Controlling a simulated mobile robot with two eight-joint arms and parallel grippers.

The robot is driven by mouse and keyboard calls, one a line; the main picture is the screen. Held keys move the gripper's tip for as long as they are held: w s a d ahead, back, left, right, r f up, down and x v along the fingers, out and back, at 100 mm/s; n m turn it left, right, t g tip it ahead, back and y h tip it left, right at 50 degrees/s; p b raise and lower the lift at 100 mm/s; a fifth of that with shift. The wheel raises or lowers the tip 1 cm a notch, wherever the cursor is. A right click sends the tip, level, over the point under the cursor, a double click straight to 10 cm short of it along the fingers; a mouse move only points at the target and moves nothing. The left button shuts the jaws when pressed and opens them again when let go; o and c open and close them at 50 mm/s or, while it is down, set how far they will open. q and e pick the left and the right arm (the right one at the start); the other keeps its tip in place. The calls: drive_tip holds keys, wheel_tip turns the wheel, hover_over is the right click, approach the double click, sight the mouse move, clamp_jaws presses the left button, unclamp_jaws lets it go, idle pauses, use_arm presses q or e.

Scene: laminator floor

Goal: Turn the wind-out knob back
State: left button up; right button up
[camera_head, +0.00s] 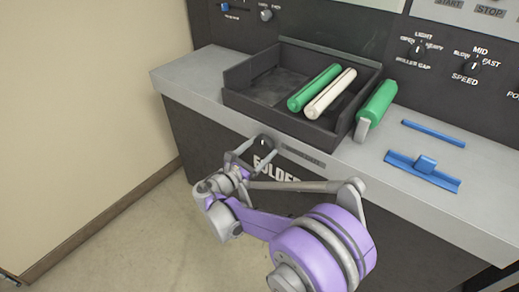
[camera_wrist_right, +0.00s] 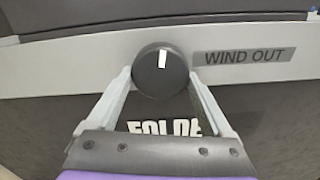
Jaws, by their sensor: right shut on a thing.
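The wind-out knob (camera_wrist_right: 160,72) is a dark round knob with a white mark on the front edge of the machine's bench, beside a grey "WIND OUT" label (camera_wrist_right: 244,56). Its white mark points nearly straight up in the right wrist view. In the head view the knob (camera_head: 262,143) is small and partly hidden by my gripper. My right gripper (camera_wrist_right: 160,80) is shut on the knob, one finger on each side; it also shows in the head view (camera_head: 247,150). My left gripper is not in view.
A black tray (camera_head: 248,100) on the bench holds a green roll (camera_head: 314,88) and a white roll (camera_head: 331,93). Another green roll (camera_head: 378,103) lies right of it. A blue handled bar (camera_head: 422,171) lies further right. A wall (camera_head: 75,110) stands at left.

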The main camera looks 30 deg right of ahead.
drive_tip(key=shift+n, duration=0.9)
drive_tip(key=o, duration=1.1)
drive_tip(key=shift+o, duration=0.2)
drive_tip(key=shift+s, duration=0.1)
drive_tip(key=p+v, duration=0.1)
drive_tip(key=v, duration=0.9)
drive_tip(key=shift+s+a, duration=0.15)
drive_tip(key=shift+a, duration=0.2)
